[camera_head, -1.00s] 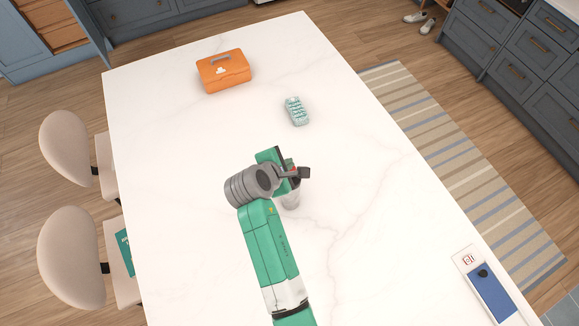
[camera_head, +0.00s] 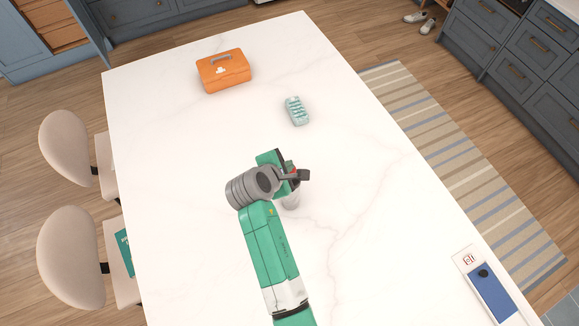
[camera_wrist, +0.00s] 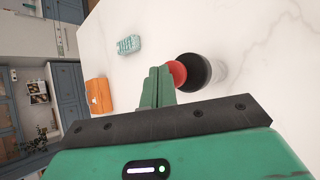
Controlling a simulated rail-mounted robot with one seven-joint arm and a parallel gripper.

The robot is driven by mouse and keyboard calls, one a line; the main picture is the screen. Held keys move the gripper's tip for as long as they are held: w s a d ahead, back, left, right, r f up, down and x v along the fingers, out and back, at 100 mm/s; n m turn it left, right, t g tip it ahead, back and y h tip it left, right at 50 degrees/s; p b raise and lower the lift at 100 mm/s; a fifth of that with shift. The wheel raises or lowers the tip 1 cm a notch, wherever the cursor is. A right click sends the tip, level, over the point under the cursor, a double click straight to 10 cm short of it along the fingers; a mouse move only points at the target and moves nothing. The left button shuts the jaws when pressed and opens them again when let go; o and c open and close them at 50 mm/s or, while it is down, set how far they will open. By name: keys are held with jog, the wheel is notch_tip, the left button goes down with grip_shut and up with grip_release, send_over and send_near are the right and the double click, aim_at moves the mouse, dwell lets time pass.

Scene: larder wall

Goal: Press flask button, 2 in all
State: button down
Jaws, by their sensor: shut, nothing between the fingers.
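My gripper (camera_wrist: 160,74) is shut and empty. Its green fingertips are right beside the red button and overlap its left edge in the wrist view; I cannot tell whether they touch. In the head view my gripper (camera_head: 288,168) is over the flask's top.
An orange lidded box (camera_head: 224,74) stands at the far left of the table. A pale green object (camera_head: 296,111), like an egg carton, lies nearer. A blue and white item (camera_head: 490,288) lies at the right edge. Chairs (camera_head: 70,150) line the left side. The table around the flask is clear.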

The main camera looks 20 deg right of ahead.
jog(key=shift+f+b, duration=0.4)
jog(key=shift+f, duration=0.45)
dwell(0.4)
jog(key=shift+r, duration=0.15)
jog(key=shift+r+p, duration=1.35)
jog(key=shift+p, duration=0.15)
notch_tip(320, 180, up, 3)
jog(key=p, duration=0.3)
jog(key=shift+r, duration=1.05)
jog(key=shift+f, duration=0.1)
dwell(1.0)
